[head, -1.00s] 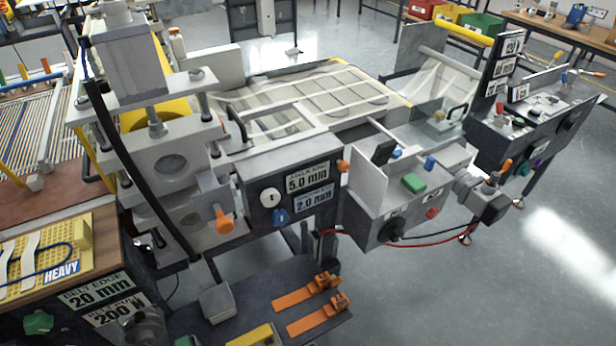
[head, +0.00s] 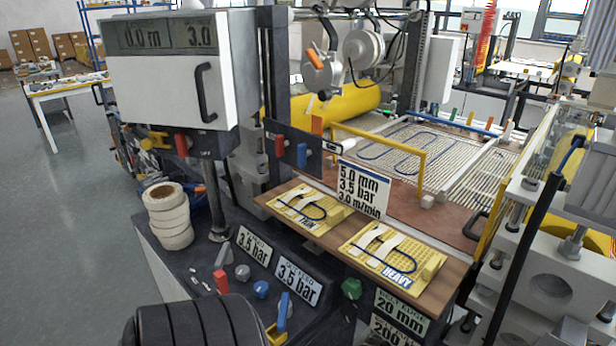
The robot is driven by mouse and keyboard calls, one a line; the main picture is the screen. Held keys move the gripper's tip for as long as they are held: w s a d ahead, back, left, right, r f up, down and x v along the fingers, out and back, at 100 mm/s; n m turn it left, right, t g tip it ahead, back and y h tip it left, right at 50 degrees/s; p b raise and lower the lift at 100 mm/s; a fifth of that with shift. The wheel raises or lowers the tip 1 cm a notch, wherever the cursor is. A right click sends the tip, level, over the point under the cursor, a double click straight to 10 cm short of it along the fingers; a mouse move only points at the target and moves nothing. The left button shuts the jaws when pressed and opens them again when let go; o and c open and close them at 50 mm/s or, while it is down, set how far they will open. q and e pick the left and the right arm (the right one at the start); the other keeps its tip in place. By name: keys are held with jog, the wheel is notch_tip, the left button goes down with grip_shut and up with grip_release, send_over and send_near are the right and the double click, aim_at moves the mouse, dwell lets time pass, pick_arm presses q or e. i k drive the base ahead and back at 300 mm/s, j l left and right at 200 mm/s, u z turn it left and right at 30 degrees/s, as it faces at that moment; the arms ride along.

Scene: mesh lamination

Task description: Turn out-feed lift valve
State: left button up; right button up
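A red handle (head: 181,145) sits below the white display box. Neither of my grippers is in view.
The white display box (head: 185,65) stands tall at left. A wooden ledge (head: 335,240) carries yellow sample boards. White rolls (head: 168,215) are stacked beside the dark panel. The slatted bed (head: 420,150) lies behind. Grey floor (head: 70,190) at left is clear.

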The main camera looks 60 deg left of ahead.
aim_at(285, 305)
jog(key=j+u, duration=0.1)
jog(key=u, duration=0.3)
jog(key=j+u, duration=0.1)
jog(key=u, duration=0.3)
jog(key=k+j+u, duration=0.1)
jog(key=u, duration=0.3)
jog(key=j+u, duration=0.15)
jog(key=u, duration=0.2)
jog(key=i+j, duration=0.1)
jog(key=j, duration=0.2)
jog(key=u, duration=0.05)
